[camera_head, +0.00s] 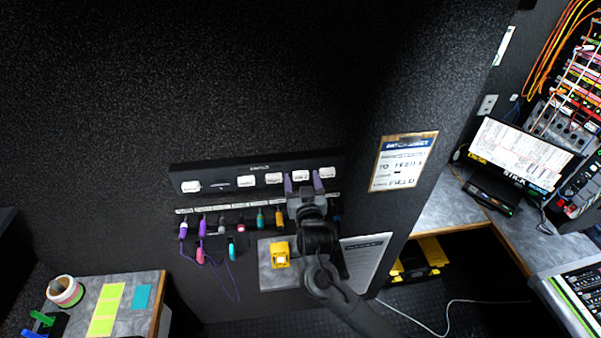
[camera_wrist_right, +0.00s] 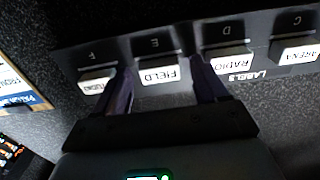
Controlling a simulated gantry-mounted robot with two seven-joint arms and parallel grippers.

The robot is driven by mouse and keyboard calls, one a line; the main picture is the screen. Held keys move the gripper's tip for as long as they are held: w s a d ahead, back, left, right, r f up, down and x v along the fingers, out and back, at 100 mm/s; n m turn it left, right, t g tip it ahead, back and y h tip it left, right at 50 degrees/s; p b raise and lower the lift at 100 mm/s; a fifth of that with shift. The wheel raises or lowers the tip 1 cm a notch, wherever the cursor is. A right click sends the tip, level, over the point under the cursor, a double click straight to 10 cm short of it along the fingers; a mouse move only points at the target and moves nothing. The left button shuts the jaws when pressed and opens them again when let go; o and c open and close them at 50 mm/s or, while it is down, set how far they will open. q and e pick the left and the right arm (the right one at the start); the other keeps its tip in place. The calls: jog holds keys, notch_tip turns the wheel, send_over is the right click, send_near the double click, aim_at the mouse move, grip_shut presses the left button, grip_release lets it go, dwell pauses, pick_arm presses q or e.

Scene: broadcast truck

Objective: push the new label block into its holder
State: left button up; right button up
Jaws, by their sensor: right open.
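The label block reading FIELD (camera_wrist_right: 160,75) is a white-faced block at position E of the black label rack (camera_wrist_right: 135,45). In the head view the rack (camera_head: 255,168) is on the dark wall, and the block (camera_head: 300,176) shows between my fingers. My right gripper (camera_wrist_right: 161,72) is open, with one purple finger on each side of the FIELD block. In the head view the gripper (camera_head: 303,182) is in front of the rack's right part. I cannot tell whether the fingers touch the block or how deep it sits. My left gripper is out of view.
Neighbouring blocks RADIO (camera_wrist_right: 231,60) and STUDIO (camera_wrist_right: 97,80) sit close to either finger. Below the rack hang several coloured connectors (camera_head: 202,228) and a purple cable. A yellow block-like item (camera_head: 280,254) is lower down. A work card (camera_head: 403,162) is on the wall at right.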

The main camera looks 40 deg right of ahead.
aim_at(301, 178)
jog(key=shift+c, duration=0.4)
grip_shut()
jog(key=shift+s+a+r, duration=0.1)
jog(key=shift+s+a, duration=0.05)
jog(key=shift+p+v, duration=0.9)
jog(key=shift+v, duration=0.45)
jog(key=p+v, duration=0.1)
jog(key=v, duration=0.2)
dwell(0.5)
jog(key=shift+s+p, duration=0.15)
jog(key=shift+p, duration=0.15)
